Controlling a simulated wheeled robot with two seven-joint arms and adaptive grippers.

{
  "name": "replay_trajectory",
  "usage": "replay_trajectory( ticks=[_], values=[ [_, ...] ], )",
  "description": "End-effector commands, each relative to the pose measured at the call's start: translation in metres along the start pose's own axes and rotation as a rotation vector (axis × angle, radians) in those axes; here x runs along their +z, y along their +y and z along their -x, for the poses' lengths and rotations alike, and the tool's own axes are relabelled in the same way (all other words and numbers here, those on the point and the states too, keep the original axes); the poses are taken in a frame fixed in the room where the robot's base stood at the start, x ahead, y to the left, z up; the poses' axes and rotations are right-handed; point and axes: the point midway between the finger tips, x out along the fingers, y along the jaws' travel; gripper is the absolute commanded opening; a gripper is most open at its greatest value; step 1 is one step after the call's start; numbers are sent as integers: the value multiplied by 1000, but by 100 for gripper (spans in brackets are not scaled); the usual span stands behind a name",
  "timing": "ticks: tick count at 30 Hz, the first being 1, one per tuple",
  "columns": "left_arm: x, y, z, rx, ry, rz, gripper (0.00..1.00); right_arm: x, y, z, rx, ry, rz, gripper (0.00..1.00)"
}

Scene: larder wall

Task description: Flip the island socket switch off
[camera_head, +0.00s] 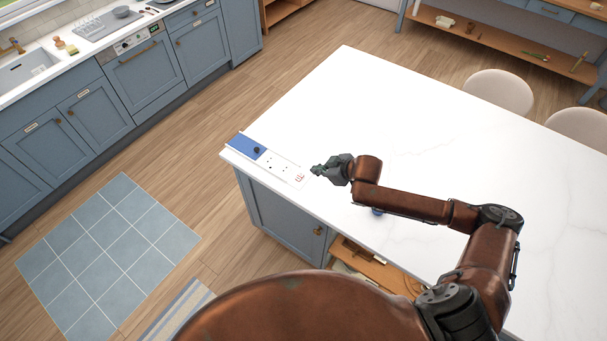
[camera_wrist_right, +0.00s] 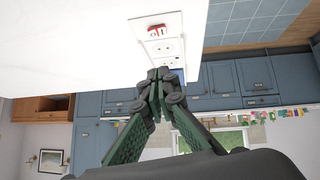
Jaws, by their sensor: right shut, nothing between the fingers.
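The island socket (camera_head: 283,168) is a white plate set in the near left corner of the island's white top. My right gripper (camera_head: 316,171) is shut and empty, just right of the switch end. I cannot tell whether its tips touch the plate. In the right wrist view the closed fingers (camera_wrist_right: 158,76) point towards the socket plate (camera_wrist_right: 166,47). The switch positions are too small to tell. My left gripper is not in view.
A blue panel with a dark knob (camera_head: 247,147) adjoins the socket's left end. The island top (camera_head: 400,115) is largely clear. Two pale stools (camera_head: 498,91) stand at the far side.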

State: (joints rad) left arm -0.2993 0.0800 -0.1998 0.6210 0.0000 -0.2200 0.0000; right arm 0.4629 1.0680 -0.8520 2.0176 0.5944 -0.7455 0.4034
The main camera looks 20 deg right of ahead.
Motion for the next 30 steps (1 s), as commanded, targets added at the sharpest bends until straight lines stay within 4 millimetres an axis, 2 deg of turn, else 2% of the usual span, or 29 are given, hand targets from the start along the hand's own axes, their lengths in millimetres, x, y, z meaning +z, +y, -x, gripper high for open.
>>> replay_trajectory(
  ticks=[14,20,30],
  values=[
    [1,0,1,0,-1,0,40,-2,2,-5,0,1,0,0],
    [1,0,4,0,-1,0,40,-3,2,-34,0,1,-2,0],
    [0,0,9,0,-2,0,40,-3,2,-102,1,1,-1,0]
  ],
)
